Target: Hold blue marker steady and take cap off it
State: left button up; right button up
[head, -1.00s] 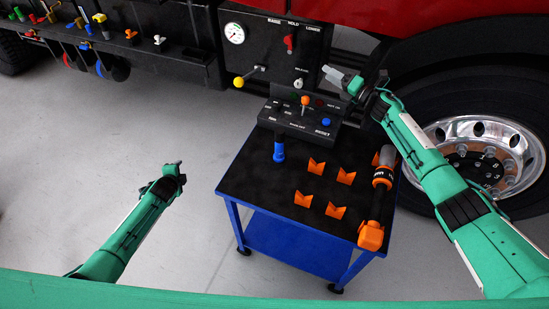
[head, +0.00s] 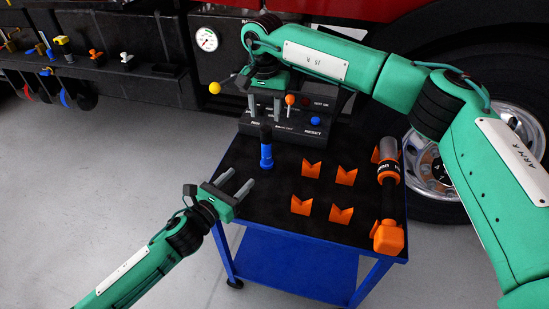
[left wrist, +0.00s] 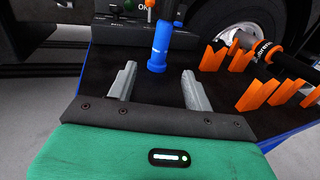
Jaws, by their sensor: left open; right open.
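The blue marker (head: 266,156) stands roughly upright on the black tabletop, just in front of the control box. Its upper part looks dark in the head view. In the left wrist view the marker (left wrist: 160,50) stands ahead, between the lines of the two fingers. My left gripper (head: 238,180) is open and empty, low at the table's left edge, short of the marker with its fingers pointing toward it. The fingers also show in the left wrist view (left wrist: 159,78). My right gripper (head: 264,107) is open, fingers pointing down, above and slightly behind the marker, over the control box.
The control box (head: 316,134) with an orange lever and blue button stands behind the marker. Orange V-shaped holders (head: 312,169) and an orange-and-black tool (head: 388,195) occupy the right of the table (head: 262,205). The truck's panel and wheel (head: 530,125) stand behind.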

aim_at(264, 154)
pick_arm(q)
jog(key=shift+d+r, duration=0.1)
jog(key=shift+d, duration=0.05)
pick_arm(e)
jog(key=shift+s+d+r, duration=0.1)
jog(key=shift+r, duration=0.1)
pick_arm(q)
jog(key=shift+w+d+r, duration=0.15)
jog(key=shift+w+d, duration=0.1)
jog(key=shift+w, duration=0.1)
pick_arm(e)
jog(key=shift+s+r, duration=0.1)
pick_arm(q)
jog(key=x, duration=1.2)
jog(key=shift+w, duration=0.15)
